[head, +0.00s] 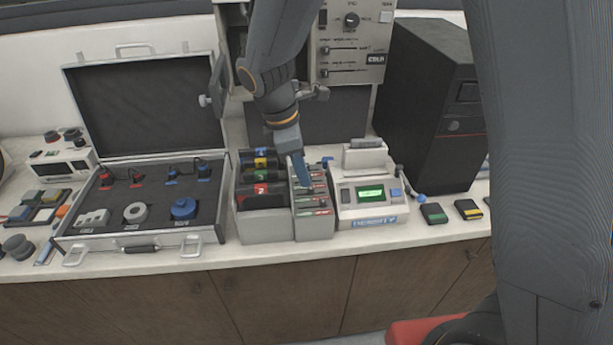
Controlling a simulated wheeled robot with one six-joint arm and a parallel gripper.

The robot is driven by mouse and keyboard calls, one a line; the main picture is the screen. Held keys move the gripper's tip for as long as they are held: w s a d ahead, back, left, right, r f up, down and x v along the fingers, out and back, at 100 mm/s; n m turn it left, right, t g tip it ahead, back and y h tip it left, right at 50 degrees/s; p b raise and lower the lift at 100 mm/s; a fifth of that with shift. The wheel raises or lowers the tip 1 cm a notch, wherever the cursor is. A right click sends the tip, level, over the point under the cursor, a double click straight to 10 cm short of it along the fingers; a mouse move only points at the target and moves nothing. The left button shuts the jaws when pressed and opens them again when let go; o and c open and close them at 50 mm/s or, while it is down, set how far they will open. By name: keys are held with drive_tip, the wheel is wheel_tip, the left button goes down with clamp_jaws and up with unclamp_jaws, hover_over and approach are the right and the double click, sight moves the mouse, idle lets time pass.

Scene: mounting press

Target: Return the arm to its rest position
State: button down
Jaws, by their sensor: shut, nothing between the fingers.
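My gripper (301,172) reaches down from the top of the head view, over the narrow grey rack (313,228) on the counter. Its blue-grey fingers are together, with nothing visible between them. The fingertips overlap the rack's slots in the picture; I cannot tell whether they touch it. My arm runs upward and out of the frame, hiding part of the back wall and equipment.
Left of the rack stand a bin of dark cartridges (264,228) and an open case (140,240) with its lid up. Right are a device with a green display (369,215), a lever with a blue knob (421,198) and a black cabinet (415,100). A control panel (352,50) hangs behind.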

drive_tip(key=s+d+f+m+y+b, duration=0.1)
drive_tip(key=s+d+f+m+b, duration=0.1)
drive_tip(key=d+m, duration=0.3)
drive_tip(key=s+d+f+m+t+y+b, duration=0.1)
drive_tip(key=s+d+f+m+b, duration=0.1)
drive_tip(key=m, duration=0.5)
drive_tip(key=s+d+f+m+b, duration=0.3)
drive_tip(key=s+d+m+b, duration=0.1)
drive_tip(key=d, duration=0.4)
drive_tip(key=shift+d+m+y+b, duration=0.35)
drive_tip(key=shift+m+b, duration=0.3)
drive_tip(key=shift+m, duration=0.55)
drive_tip(key=shift+a, duration=0.1)
